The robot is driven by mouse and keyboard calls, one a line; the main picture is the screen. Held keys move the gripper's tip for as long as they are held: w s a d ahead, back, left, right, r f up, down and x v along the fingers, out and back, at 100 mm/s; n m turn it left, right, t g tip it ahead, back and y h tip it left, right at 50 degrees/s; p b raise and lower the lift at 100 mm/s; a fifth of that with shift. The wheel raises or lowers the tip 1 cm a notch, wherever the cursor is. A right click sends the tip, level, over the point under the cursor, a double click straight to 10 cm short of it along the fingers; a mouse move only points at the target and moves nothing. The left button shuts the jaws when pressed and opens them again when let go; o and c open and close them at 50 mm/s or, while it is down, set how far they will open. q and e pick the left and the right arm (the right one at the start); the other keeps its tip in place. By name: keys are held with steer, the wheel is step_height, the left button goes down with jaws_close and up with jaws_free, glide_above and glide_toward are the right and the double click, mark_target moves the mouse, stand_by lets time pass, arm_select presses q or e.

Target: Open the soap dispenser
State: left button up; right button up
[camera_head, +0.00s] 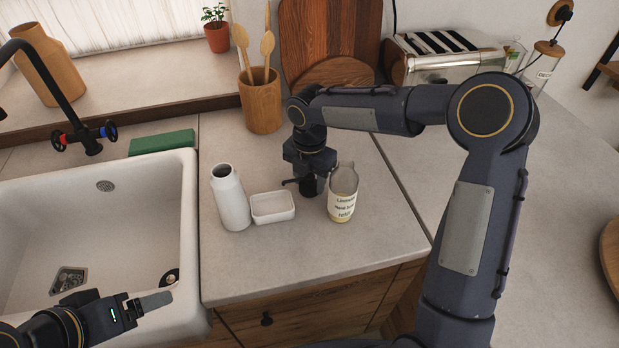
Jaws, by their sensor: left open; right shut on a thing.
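The soap dispenser is a white bottle (231,200) standing upright on the counter, with a dark round opening at its top and no pump on it. My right gripper (308,178) points down at the counter, to the right of the bottle and behind the small white dish. It is shut on a small black piece (308,187) that looks like the pump head, with a thin spout pointing left. Whether this piece touches the counter is unclear. My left gripper (155,301) is open and empty at the lower left, over the front of the sink.
A white dish (273,216) sits right of the bottle. A labelled refill pouch (342,200) stands close to my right gripper. A wooden utensil pot (261,105) and a toaster (445,62) are behind. The sink (185,215) is left. The counter's front strip is clear.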

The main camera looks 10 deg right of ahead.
steer(key=shift+f, duration=0.15)
steer(key=o, duration=1.1)
